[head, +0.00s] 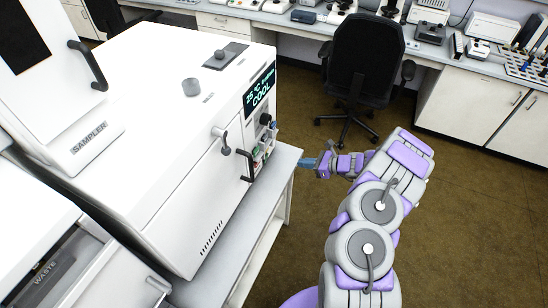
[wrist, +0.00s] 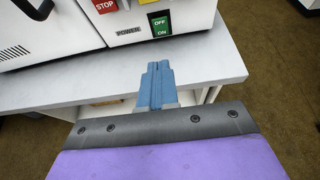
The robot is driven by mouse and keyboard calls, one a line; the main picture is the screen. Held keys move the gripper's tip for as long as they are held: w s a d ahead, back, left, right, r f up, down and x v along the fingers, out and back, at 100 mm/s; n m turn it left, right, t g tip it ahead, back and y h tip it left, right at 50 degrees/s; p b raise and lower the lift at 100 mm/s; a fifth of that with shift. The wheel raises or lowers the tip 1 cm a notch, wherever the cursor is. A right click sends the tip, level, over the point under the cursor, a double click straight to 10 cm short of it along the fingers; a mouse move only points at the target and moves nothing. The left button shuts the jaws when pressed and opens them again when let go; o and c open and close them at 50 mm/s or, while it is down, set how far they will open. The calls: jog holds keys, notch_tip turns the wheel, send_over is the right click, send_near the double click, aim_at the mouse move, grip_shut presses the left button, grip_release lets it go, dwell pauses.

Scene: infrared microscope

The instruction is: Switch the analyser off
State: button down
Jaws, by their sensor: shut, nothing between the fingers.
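The analyser (head: 150,120) is a large white machine on a bench at the left of the head view. Its display (head: 259,88) reads "COOL". In the wrist view, a green rocker switch (wrist: 160,26) marked OFF and ON sits at the lower front of the machine, beside the label POWER (wrist: 129,32). The OFF half is at the top. I cannot tell which half is pressed. My gripper (wrist: 157,68) has blue fingers, shut and empty, below the switch in the wrist view and apart from it. In the head view my gripper (head: 309,163) is right of the machine's front.
A red STOP button (wrist: 104,5) is left of the switch. The grey bench top (wrist: 205,61) lies below the machine. A sampler (head: 70,90) and a waste drawer (head: 45,275) are at the left. A black chair (head: 366,65) stands behind, with open brown floor around.

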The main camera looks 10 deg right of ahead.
jog(key=shift+f, duration=0.1)
jog(key=b, duration=0.2)
send_near(267, 156)
jog(key=f, duration=0.1)
jog(key=a+f, duration=0.1)
jog(key=f, duration=0.1)
jog(key=w+f, duration=0.1)
jog(key=shift+a+f, duration=0.2)
jog(key=shift+a, duration=0.2)
jog(key=shift+w+a+r+b, duration=0.2)
jog(key=shift+w+a+b, duration=0.3)
jog(key=shift+w+a, duration=0.35)
jog(key=shift+w+a+r, duration=0.2)
jog(key=shift+w+a, duration=0.25)
jog(key=shift+a, duration=0.05)
jog(key=shift+a, duration=0.1)
jog(key=shift+w+a+r+p, duration=0.15)
jog(key=shift+a+r+p, duration=0.2)
jog(key=shift+p, duration=0.2)
jog(key=shift+d+f, duration=0.1)
jog(key=shift+f, duration=0.15)
